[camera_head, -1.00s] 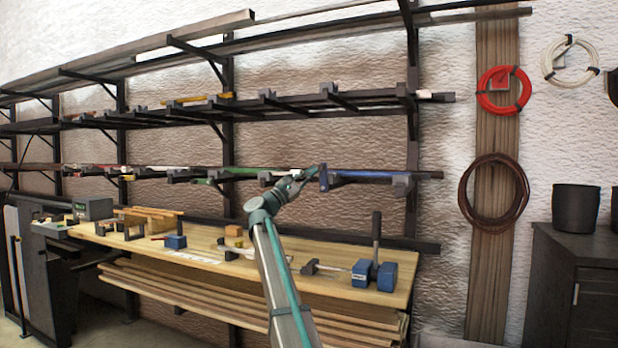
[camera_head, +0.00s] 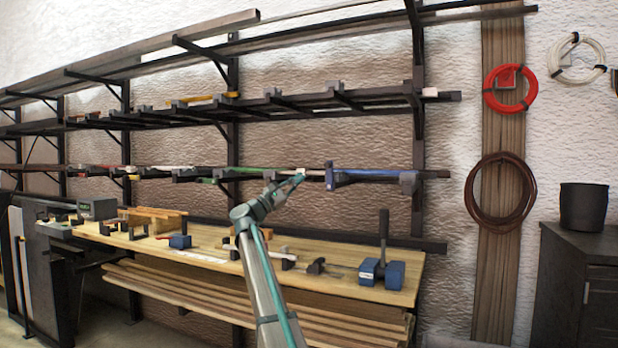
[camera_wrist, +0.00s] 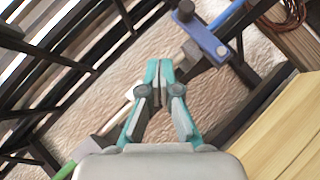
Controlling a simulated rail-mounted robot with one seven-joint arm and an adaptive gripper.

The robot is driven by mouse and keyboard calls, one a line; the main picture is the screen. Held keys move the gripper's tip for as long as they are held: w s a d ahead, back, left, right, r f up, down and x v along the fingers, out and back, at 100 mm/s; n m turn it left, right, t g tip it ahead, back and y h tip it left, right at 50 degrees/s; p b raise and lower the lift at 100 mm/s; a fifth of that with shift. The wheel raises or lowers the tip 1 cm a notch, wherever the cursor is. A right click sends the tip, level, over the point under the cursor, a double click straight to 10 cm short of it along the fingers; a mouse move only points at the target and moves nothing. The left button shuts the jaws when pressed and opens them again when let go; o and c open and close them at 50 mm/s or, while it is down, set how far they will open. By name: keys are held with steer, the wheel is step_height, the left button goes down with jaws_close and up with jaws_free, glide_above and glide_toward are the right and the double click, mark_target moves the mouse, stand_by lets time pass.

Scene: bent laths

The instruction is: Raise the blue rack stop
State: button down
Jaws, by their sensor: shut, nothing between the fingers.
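The blue rack stop (camera_head: 330,175) is an upright blue plate on the lower rack, at the near end of a blue lath (camera_head: 372,172). In the wrist view the blue stop (camera_wrist: 204,38) shows at the upper right as a blue plate with a dark round knob (camera_wrist: 185,12). My gripper (camera_head: 299,176) is just left of the stop in the head view, apart from it. In the wrist view my gripper (camera_wrist: 159,64) has its teal fingertips together with nothing between them, below and left of the stop.
The wooden bench (camera_head: 215,262) below carries a blue clamp tool with an upright handle (camera_head: 382,262) and several small blocks. Dark rack arms and rails surround the stop. Coiled hoses (camera_head: 500,192) hang on the right wall.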

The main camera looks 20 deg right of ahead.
steer(key=a+f+p, duration=0.1)
steer(key=a+f, duration=0.1)
steer(key=a, duration=0.4)
steer(key=shift+s, duration=0.35)
steer(key=shift+a, duration=0.1)
